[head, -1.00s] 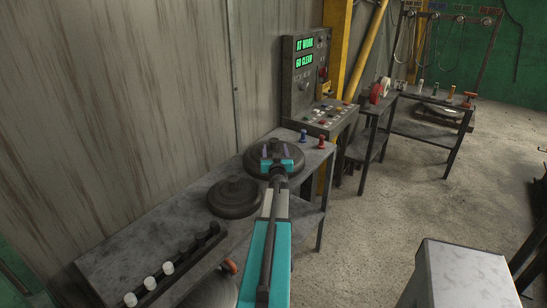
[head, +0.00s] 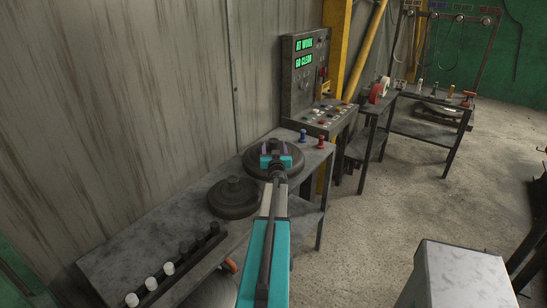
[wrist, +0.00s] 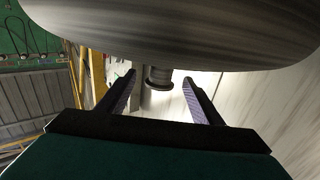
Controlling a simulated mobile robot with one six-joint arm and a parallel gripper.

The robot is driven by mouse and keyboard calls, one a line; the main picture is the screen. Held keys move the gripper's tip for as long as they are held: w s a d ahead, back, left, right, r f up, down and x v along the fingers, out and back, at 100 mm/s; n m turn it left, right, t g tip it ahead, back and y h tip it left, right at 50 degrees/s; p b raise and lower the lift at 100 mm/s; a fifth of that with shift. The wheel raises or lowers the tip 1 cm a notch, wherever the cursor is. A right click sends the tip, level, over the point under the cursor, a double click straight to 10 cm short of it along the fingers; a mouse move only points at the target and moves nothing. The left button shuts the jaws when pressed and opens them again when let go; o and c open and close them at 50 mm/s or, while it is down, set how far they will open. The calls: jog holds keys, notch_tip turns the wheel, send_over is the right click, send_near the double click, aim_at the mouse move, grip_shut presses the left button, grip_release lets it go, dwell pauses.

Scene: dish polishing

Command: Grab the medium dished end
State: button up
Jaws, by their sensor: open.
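Two dark, round dished ends with raised middles lie on the grey metal bench. The farther, larger-looking one (head: 296,165) is under and around my gripper (head: 274,149); the nearer, smaller-looking one (head: 233,199) is to its left. I cannot tell for sure which is the medium one. In the wrist view the broad metal disc (wrist: 180,35) fills the top, and its short round stem (wrist: 158,82) shows between my open fingers (wrist: 159,77), with gaps on both sides. The fingers hold nothing.
A rack of black and white knobs (head: 178,265) lies at the bench's near end. A blue peg (head: 303,136) and a red peg (head: 320,142) stand at the far end. A control panel (head: 305,75) stands behind.

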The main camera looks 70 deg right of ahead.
jog(key=shift+p+x, duration=0.55)
jog(key=shift+x, duration=1.15)
grip_shut()
jog(key=shift+r, duration=0.2)
